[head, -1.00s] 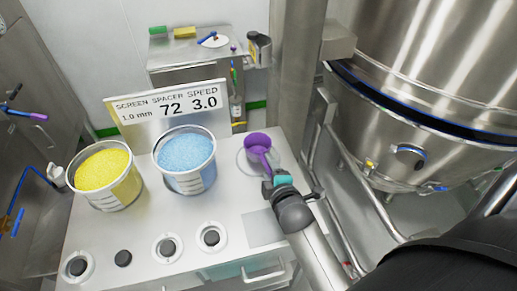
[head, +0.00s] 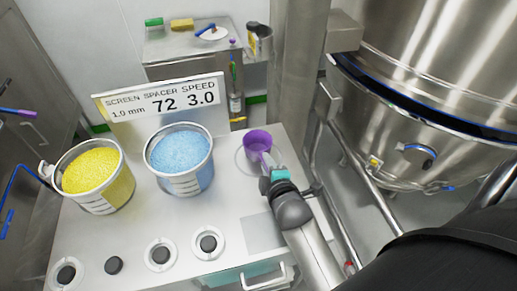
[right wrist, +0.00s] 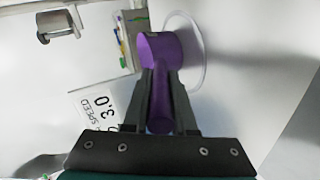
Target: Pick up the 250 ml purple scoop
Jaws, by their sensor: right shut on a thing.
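The purple scoop (head: 257,142) is at the right end of the white worktop in the head view, its cup over a pale ring-shaped mark or dish. My right gripper (head: 270,170) is shut on the scoop's handle. In the right wrist view the scoop (right wrist: 170,47) has its cup beyond the fingertips, and its handle runs back between the two fingers of the right gripper (right wrist: 160,95). I cannot tell whether the scoop is clear of the surface. My left gripper is not in view.
On the worktop (head: 130,225) stand a bucket of yellow granules (head: 122,190) and a bucket of blue granules (head: 190,183). A sign (head: 160,98) stands behind them. Several dark round knobs line the front. A large steel vessel (head: 440,70) is at right.

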